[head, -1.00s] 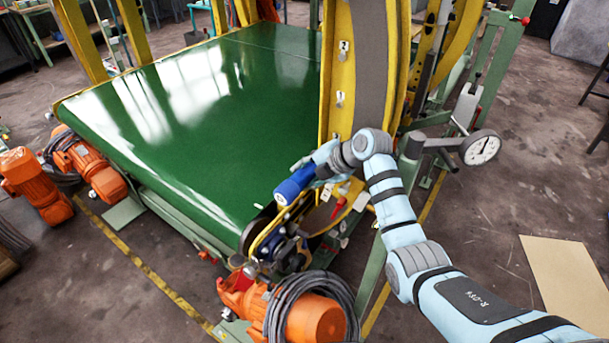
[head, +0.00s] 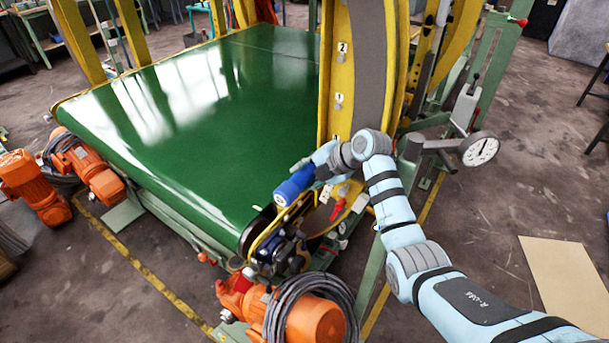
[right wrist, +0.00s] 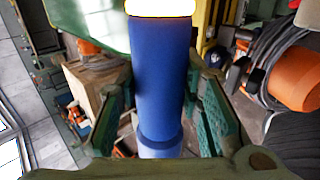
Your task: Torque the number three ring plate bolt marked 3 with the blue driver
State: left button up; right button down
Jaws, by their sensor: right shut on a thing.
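My right gripper (head: 319,168) is shut on the blue driver (head: 295,187), which lies between its green pads in the right wrist view (right wrist: 158,80). In the head view the driver is tilted, its near end pointing down and left over the belt's near right corner. The yellow ring plate (head: 327,70) stands upright just behind the gripper. It bears a bolt marked 2 (head: 342,49) and, lower, a bolt marked 1 (head: 339,101). I cannot make out a mark 3; my wrist covers part of the lower ring. My left gripper is not in view.
The green belt (head: 200,110) spans the left. An orange motor (head: 314,322) with a coiled cable (head: 325,285) sits below the driver. A dial gauge (head: 480,148) on an arm stands right of my wrist. More orange motors (head: 35,187) stand at left. Floor at right is open around a cardboard sheet (head: 565,280).

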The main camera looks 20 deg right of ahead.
aim_at(298, 185)
jog(key=shift+w+r, duration=0.1)
jog(key=shift+r, duration=0.1)
dwell(0.3)
jog(key=s+a+p, duration=0.1)
jog(key=a+p, duration=0.1)
jog(key=shift+s+p, duration=0.35)
jog(key=shift+p, duration=0.05)
jog(key=shift+s+a+p, duration=0.6)
jog(key=shift+s+a, duration=0.05)
jog(key=shift+a, duration=0.1)
jog(key=shift+s+a+f, duration=0.1)
jog(key=shift+s+a, duration=0.05)
